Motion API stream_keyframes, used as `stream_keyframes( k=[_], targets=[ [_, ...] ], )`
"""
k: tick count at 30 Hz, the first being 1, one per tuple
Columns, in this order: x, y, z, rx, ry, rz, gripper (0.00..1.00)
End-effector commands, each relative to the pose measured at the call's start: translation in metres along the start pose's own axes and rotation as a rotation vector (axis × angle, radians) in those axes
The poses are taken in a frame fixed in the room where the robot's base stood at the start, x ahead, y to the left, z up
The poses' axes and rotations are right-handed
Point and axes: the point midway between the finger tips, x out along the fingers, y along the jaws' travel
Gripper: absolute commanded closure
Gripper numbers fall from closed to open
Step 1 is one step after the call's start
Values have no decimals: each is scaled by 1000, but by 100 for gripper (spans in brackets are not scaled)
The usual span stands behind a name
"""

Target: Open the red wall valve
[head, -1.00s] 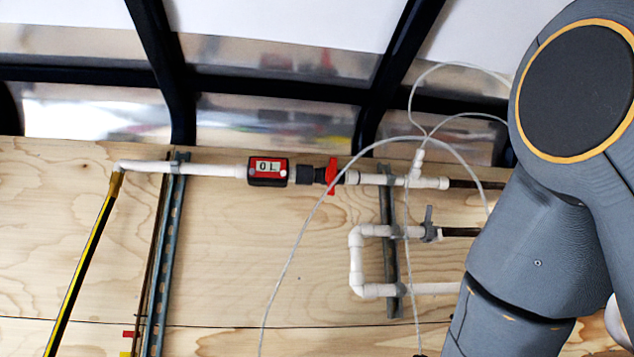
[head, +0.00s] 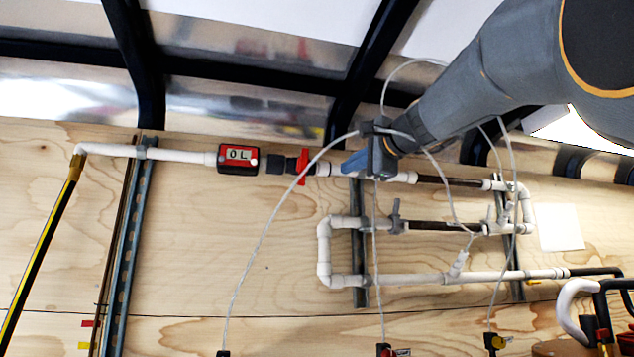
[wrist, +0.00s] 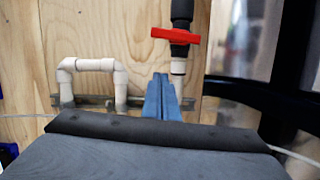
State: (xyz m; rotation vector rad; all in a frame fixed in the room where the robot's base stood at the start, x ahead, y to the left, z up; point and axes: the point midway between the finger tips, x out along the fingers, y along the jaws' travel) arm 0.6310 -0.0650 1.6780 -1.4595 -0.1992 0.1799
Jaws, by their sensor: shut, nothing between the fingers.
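The red wall valve (head: 302,166) sits on the upper white pipe, just right of a red flow meter (head: 239,158). In the head view its red handle stands crosswise to the pipe. In the wrist view the red handle (wrist: 175,36) also lies across the pipe, above and slightly right of my fingertips. My gripper (head: 346,166) is in front of the upper pipe, to the right of the valve, with its blue fingers pointing left toward it. In the wrist view the blue fingers (wrist: 161,80) are together and empty, apart from the handle.
A thin clear hose (head: 262,232) arches from my gripper down across the board. A grey-handled valve (head: 396,217) and a white pipe loop (head: 323,250) are below my gripper. Black frame bars (head: 352,82) cross above. The plywood (head: 200,215) left of the hose is mostly clear.

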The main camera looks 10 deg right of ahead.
Motion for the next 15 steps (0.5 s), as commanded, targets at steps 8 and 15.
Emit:
stream_keyframes(
  k=[8, 15],
  targets=[
    [40, -2, 1, 4, -4, 1, 100],
    [88, -2, 1, 2, -3, 2, 100]
  ],
)
